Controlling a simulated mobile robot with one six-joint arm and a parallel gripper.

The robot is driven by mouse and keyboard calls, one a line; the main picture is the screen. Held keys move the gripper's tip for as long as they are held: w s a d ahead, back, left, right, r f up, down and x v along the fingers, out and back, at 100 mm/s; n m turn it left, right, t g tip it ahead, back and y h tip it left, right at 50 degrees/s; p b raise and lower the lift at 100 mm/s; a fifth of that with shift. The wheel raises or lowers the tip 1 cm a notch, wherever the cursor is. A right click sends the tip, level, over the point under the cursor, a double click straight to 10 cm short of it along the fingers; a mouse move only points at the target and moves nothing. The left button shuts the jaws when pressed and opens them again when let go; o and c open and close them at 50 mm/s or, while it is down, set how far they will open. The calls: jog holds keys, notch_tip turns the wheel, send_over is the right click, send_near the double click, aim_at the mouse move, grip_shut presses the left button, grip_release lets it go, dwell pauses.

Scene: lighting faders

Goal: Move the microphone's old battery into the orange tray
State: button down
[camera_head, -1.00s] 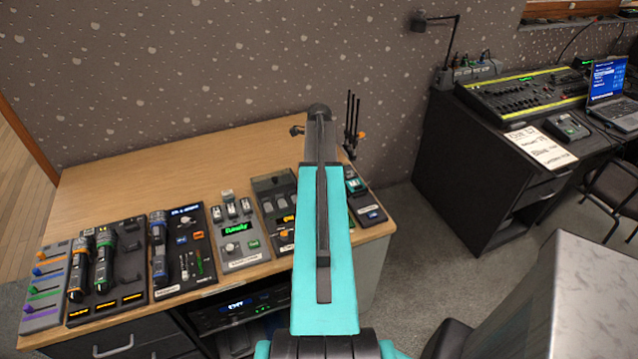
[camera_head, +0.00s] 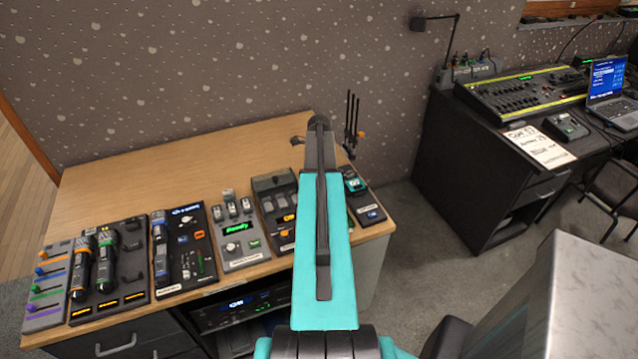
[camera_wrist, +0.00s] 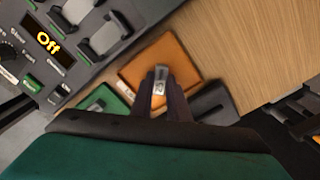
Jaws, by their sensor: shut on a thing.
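In the wrist view, my gripper (camera_wrist: 161,84) is shut on a small pale battery (camera_wrist: 160,77) with a light label. The battery stands up between the fingertips, over the orange tray (camera_wrist: 190,52). I cannot tell whether the battery touches the tray floor. The fingers hide the near part of the tray. In the head view, my arm hides the gripper, the battery and the tray. Handheld microphones lie at the left of the desk, one with an orange ring (camera_head: 79,268), one with a green ring (camera_head: 105,265) and a bluish one (camera_head: 160,251).
A green tray (camera_wrist: 117,108) holding a small pale item and a dark tray (camera_wrist: 216,104) flank the fingers. A grey unit reading "Off" (camera_wrist: 68,72) lies at the upper left. The wooden desk (camera_head: 150,180) is bare behind the devices.

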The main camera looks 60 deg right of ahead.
jog(key=shift+f, duration=0.1)
jog(key=c, duration=1.7)
grip_release()
jog(key=shift+r+b, duration=1.7)
jog(key=shift+r, duration=4.45)
jog(key=shift+r, duration=0.1)
